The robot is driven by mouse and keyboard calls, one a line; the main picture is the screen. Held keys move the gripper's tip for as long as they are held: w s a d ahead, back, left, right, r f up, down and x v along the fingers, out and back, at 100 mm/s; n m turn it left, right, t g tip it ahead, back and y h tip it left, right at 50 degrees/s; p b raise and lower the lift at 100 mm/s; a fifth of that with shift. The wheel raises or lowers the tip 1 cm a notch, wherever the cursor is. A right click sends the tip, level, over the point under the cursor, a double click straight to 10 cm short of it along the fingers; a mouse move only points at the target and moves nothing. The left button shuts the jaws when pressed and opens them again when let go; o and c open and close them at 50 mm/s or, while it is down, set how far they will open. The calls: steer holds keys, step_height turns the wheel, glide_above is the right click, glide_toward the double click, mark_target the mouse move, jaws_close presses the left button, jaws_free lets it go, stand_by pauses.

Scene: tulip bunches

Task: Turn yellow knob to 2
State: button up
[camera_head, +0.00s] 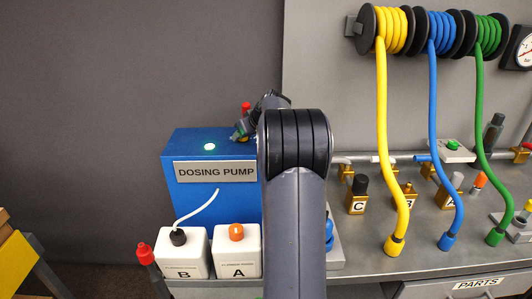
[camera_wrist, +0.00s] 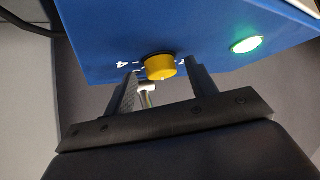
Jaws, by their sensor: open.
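The yellow knob (camera_wrist: 160,68) is on the blue face of the dosing pump, in the wrist view. A white "4" and a small tick show to its left; other dial marks and the knob's setting cannot be read. My gripper (camera_wrist: 162,80) is open, with one finger on each side of the knob; I cannot tell whether they touch it. The blue dosing pump (camera_head: 172,158) also shows in the head view, with a lit green lamp (camera_head: 209,147) on top. There my arm hides the knob, and the gripper's fingertips cannot be made out.
White bottles B (camera_head: 183,256) and A (camera_head: 237,254) stand before the pump, a tube running into B. Yellow (camera_head: 382,130), blue (camera_head: 433,130) and green (camera_head: 480,130) hoses hang at the right above the grey bench (camera_head: 362,262) with brass fittings.

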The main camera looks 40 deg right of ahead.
steer(key=shift+a+r+m+h+p, duration=0.2)
steer(key=shift+m+h+p, duration=0.45)
steer(key=shift+p, duration=0.65)
steer(key=shift+a+r+m+h+p, duration=0.15)
steer(key=shift+m+h+p, duration=0.2)
steer(key=shift+m+p, duration=0.7)
steer(key=p, duration=0.1)
steer(key=m+h+p, duration=0.1)
steer(key=p, duration=0.1)
steer(key=shift+w+a+f+g, duration=0.1)
steer(key=shift+f+g, duration=0.15)
steer(key=shift+g, duration=0.15)
steer(key=shift+m+h+p, duration=0.4)
steer(key=shift+m+p, duration=0.05)
steer(key=shift+m, duration=0.05)
